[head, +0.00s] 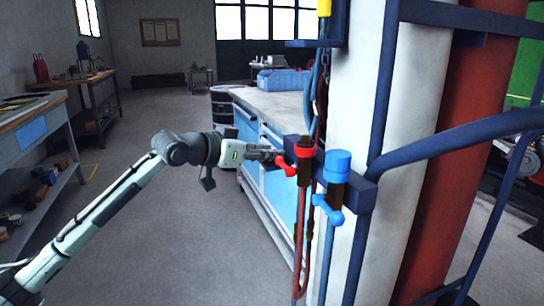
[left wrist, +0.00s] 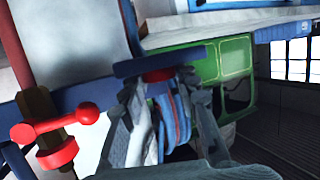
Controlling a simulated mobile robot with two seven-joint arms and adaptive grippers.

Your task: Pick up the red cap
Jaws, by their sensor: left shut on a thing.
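The red cap (head: 304,151) sits at the blue bracket on the column, above a brass fitting with a red lever (head: 286,168). In the same view a red lever (left wrist: 60,124) on brass stands to the left. My right gripper is in neither view.
A blue cap (head: 338,163) with a blue lever (head: 328,208) sits close on the right. Red and blue hoses hang below. A blue workbench (head: 262,130) stands behind the gripper. A blue handrail (head: 455,135) is at right. The floor at left is open.

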